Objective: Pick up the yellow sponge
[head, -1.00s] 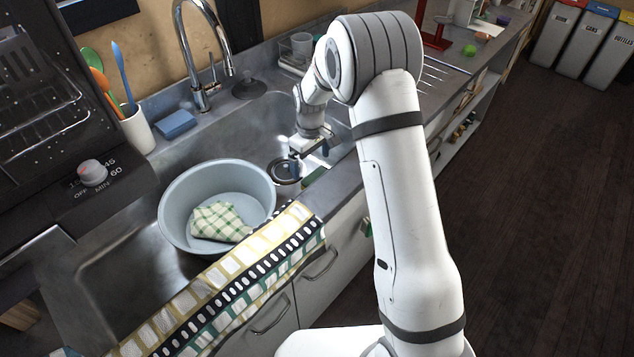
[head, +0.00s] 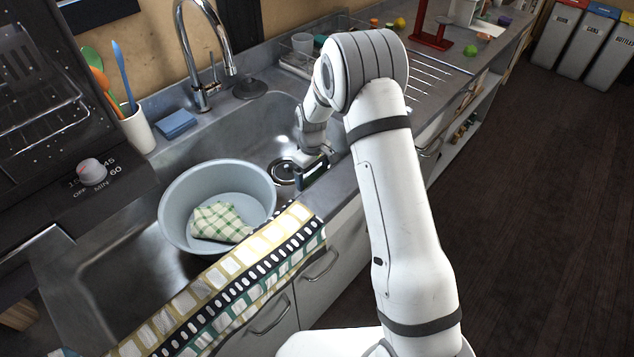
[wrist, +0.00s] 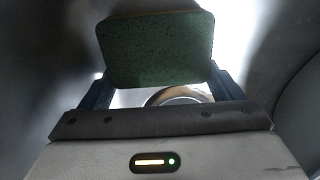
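The sponge (wrist: 157,48) shows in the wrist view as a dark green scouring face with a thin yellow edge along its top. In the head view my gripper (head: 312,173) is low in the right part of the sink, by the front wall. The sponge is mostly hidden by the gripper there.
A grey-blue basin (head: 176,203) with a checked cloth (head: 221,222) stands to the left in the sink. The drain (head: 283,172) is close to my gripper. A striped towel (head: 225,290) hangs over the front edge. A blue sponge (head: 176,125) lies behind the sink.

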